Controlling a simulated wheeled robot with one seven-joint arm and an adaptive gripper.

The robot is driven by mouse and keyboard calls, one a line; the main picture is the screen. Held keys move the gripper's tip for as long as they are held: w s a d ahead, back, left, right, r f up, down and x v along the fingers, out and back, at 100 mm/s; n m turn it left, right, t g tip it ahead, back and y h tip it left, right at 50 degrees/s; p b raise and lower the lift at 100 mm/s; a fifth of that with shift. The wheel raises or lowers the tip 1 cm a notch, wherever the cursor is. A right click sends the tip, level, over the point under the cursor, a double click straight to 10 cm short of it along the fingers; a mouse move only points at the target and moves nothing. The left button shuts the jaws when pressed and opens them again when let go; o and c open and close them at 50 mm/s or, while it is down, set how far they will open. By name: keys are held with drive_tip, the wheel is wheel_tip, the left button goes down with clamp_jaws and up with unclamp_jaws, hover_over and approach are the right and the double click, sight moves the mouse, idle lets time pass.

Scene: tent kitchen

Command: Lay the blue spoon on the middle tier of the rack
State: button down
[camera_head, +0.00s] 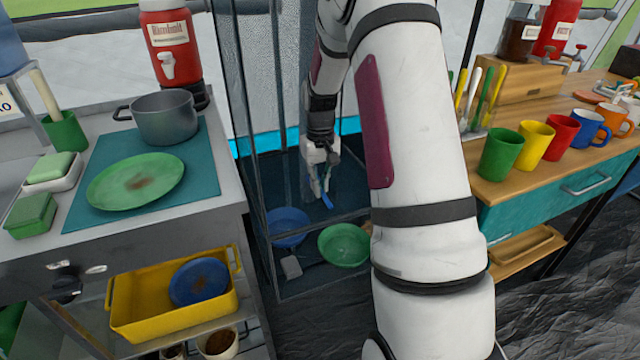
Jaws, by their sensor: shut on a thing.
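The dark see-through rack (268,172) stands in the centre, between the two counters. My gripper (323,172) reaches down into the rack and is shut on the blue spoon (327,201). The spoon hangs steeply, with its blue end below the fingers. It appears above the middle tier's mesh surface; whether it touches the mesh is unclear. My arm hides the right part of the rack.
A blue bowl (287,224), a green bowl (343,245) and a grey block (291,267) sit low in the rack. The left counter bears a green plate (136,180) and grey pot (165,118). Several mugs (500,154) line the right counter.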

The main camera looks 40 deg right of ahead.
drive_tip(key=c, duration=1.7)
unclamp_jaws()
drive_tip(key=shift+f, duration=0.1)
